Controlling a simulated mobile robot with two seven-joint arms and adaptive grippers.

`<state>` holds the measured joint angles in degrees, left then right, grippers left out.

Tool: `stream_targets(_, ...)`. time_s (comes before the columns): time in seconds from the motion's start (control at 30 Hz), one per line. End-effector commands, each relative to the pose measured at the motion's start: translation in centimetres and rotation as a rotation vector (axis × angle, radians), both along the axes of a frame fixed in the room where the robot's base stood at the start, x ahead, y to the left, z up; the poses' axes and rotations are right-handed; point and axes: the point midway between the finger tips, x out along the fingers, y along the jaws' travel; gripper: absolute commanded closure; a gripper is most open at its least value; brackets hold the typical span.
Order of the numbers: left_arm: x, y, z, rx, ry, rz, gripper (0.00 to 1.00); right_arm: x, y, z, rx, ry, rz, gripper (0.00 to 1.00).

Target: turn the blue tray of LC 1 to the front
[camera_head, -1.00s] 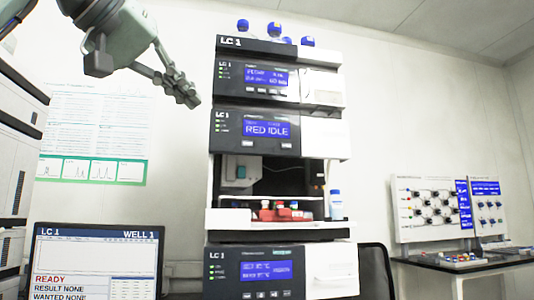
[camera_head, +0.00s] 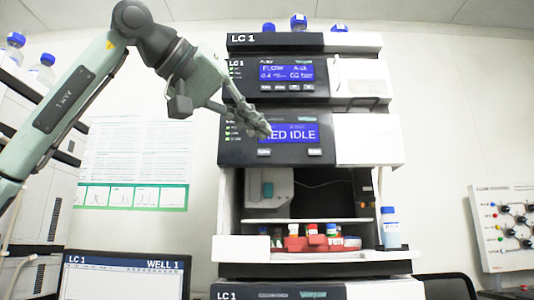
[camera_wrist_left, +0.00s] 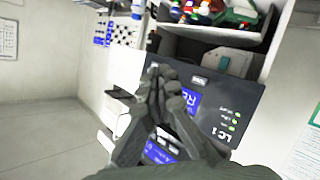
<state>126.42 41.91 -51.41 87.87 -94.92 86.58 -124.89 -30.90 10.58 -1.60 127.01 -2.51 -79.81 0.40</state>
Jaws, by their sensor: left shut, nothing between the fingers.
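The LC 1 stack (camera_head: 280,41) stands in the middle of the head view. Its open sampler bay holds a red tray (camera_head: 310,244) with several capped vials at the front; I cannot make out a blue tray. The display (camera_head: 298,134) above the bay is partly covered by my gripper and shows "RED IDLE". My left gripper (camera_head: 264,131) is shut and empty, in front of this display panel; contact cannot be told. In the left wrist view, the shut fingers (camera_wrist_left: 163,82) stand before the tilted panel (camera_wrist_left: 222,100). My right gripper is not in view.
A blue-capped bottle (camera_head: 389,228) stands at the bay's right edge. More bottles (camera_head: 299,21) stand on top of the stack. A monitor (camera_head: 125,278) is at the lower left, and a board (camera_head: 507,228) with coloured knobs is at the right.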

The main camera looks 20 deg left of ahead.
Motion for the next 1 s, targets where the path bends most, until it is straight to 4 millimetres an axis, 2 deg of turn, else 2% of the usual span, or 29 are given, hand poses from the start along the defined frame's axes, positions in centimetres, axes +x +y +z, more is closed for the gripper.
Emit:
stream_targets(0.27, 1.1, 0.3, 0.0, -0.002, 0.003, 0.001, 1.00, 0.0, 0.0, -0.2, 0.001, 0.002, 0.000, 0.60)
stream_targets(0.63, 6.1, 1.7, 0.0, 0.000, 0.004, 0.000, 1.00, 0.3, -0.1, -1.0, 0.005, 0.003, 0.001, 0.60)
stream_targets(0.8, 7.4, 2.1, 0.2, 0.000, 0.002, 0.000, 1.00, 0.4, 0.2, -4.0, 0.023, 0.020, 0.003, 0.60)
stream_targets(1.0, 8.3, 2.4, 0.1, 0.001, 0.001, 0.000, 1.00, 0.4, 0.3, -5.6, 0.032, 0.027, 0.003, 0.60)
